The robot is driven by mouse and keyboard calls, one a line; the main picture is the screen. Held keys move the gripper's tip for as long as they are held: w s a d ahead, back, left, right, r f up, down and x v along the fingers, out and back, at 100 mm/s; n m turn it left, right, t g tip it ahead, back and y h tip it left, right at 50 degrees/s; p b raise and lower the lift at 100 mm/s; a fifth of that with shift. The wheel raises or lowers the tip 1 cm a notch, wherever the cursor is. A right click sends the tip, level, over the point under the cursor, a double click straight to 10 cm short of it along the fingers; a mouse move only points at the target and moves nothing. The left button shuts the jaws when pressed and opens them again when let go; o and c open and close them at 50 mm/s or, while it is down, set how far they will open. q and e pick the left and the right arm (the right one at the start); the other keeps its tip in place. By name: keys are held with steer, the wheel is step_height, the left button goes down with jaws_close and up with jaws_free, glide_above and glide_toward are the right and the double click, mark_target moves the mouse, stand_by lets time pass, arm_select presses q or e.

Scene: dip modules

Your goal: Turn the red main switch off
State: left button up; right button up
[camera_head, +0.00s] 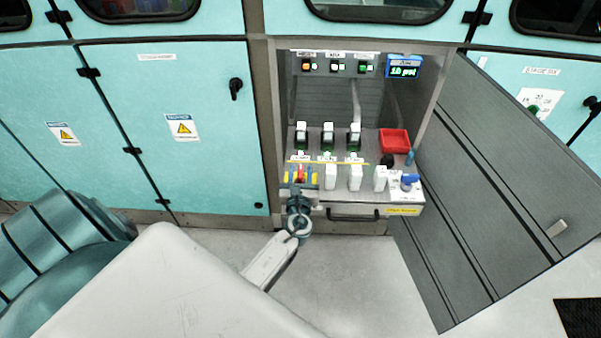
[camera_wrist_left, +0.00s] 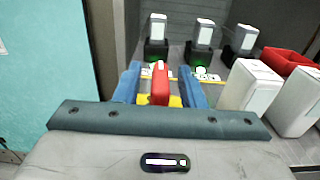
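The red main switch (camera_wrist_left: 160,84) has a red handle over a yellow plate (camera_wrist_left: 175,101). In the head view the red handle (camera_head: 300,172) shows at the left front of the cabinet's shelf. My left gripper (camera_wrist_left: 161,88) has its two blue fingers on either side of the red handle. A narrow gap shows between the handle and each finger, so the gripper looks open around it. In the head view my left gripper (camera_head: 301,178) reaches the switch from the front and partly covers it. My right gripper is in neither view.
White modules (camera_head: 330,177) stand in a row right of the switch, with black-based modules (camera_head: 328,134) behind. A red bin (camera_head: 394,141) sits at the shelf's right. A green-lit display (camera_head: 403,71) hangs above. The grey door (camera_head: 490,170) stands open at right.

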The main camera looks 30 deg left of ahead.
arm_select(q)
jaws_close()
